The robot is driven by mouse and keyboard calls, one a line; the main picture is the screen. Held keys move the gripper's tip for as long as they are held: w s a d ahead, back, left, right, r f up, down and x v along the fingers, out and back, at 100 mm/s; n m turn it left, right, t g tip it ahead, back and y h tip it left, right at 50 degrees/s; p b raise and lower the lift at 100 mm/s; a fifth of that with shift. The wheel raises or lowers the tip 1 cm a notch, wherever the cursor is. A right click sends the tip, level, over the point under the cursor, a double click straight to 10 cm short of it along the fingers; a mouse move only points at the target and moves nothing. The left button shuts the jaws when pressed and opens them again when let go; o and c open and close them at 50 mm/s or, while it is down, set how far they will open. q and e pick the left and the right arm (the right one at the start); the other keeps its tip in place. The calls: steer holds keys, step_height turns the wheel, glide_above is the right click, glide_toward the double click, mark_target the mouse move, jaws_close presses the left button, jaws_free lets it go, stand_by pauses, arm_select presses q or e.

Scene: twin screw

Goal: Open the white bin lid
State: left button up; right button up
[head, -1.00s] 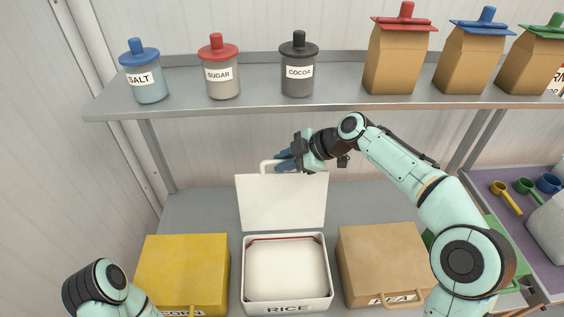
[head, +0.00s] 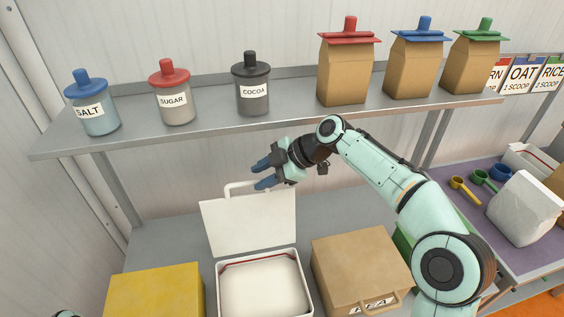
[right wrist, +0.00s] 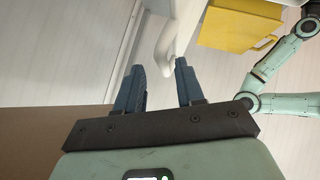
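The white bin (head: 306,293) stands on the lower shelf with its lid (head: 250,225) raised upright at the back. The bin is open and shows pale contents inside a red line. The lid's white handle (head: 229,187) points up. My right gripper (head: 258,175) is just above and right of the handle, with its two blue fingers apart. In the right wrist view the fingers (right wrist: 160,75) are spread with nothing gripped between them, and the handle (right wrist: 165,62) lies just beyond their tips. My left gripper is out of view.
A yellow bin (head: 155,292) stands left of the white bin, and a tan bin (head: 360,262) stands right. Scoops and a white sack (head: 525,208) sit at the right.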

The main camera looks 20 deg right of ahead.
steer(key=v, duration=0.9)
steer(key=shift+a, duration=0.2)
steer(key=shift+r, duration=0.1)
